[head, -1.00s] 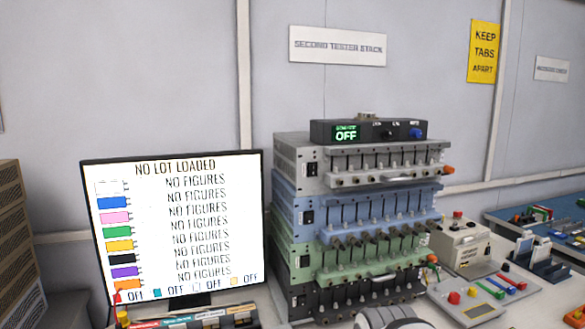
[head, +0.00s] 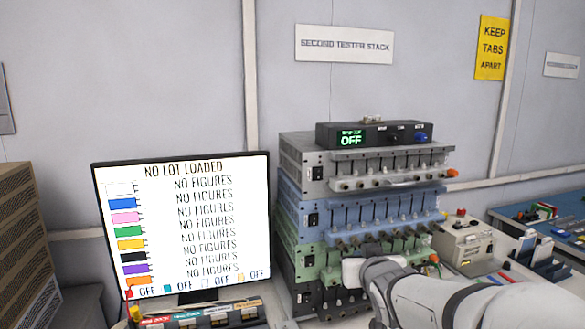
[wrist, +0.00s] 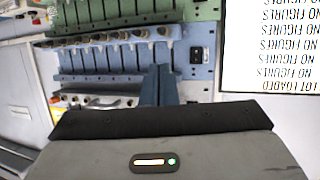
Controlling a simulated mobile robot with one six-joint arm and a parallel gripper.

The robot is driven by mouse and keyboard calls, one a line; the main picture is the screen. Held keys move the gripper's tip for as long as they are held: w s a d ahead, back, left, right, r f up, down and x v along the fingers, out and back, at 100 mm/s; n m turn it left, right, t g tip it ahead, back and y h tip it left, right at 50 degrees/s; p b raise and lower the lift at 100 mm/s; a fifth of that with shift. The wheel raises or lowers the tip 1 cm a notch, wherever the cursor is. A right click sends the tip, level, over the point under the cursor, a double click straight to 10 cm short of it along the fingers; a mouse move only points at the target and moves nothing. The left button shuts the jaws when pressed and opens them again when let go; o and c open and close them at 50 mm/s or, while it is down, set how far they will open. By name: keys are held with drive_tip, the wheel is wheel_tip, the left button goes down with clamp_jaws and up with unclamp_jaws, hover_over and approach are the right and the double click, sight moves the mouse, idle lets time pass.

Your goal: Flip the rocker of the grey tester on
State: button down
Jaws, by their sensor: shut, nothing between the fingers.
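The grey tester (head: 390,164) is the top unit with channels in the stack. Its black rocker (head: 317,173) is at the left end of its front, clear of my arm in the head view; its position is too small to read. In the wrist view, which is turned over, part of the grey tester (wrist: 98,100) shows at the left and its rocker is hidden behind my gripper. My gripper (wrist: 158,72) is shut and empty, its fingers in front of the blue tester's (wrist: 110,58) face. I cannot tell whether they touch it.
The blue tester has its own rocker (head: 313,219); the green tester (head: 320,262) is below. A black box (head: 370,134) showing OFF sits on top of the stack. A monitor (head: 185,225) stands at the left. A beige instrument (head: 468,243) stands at the right.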

sight(320, 171)
wheel_tip(320, 171, up, 11)
drive_tip(key=w+a+n+t+y+p, duration=0.1)
drive_tip(key=w+a+n+t+y, duration=0.1)
drive_tip(key=w+t+y, duration=0.1)
drive_tip(key=shift+a+n+t+y+p, duration=0.2)
drive_tip(key=shift+n+t+y+p, duration=0.2)
drive_tip(key=shift+t+y, duration=0.55)
drive_tip(key=shift+f, duration=0.1)
drive_tip(key=p+x, duration=0.3)
drive_tip(key=x, duration=1.1)
drive_tip(key=shift+p, duration=0.35)
drive_tip(key=shift+d, duration=0.15)
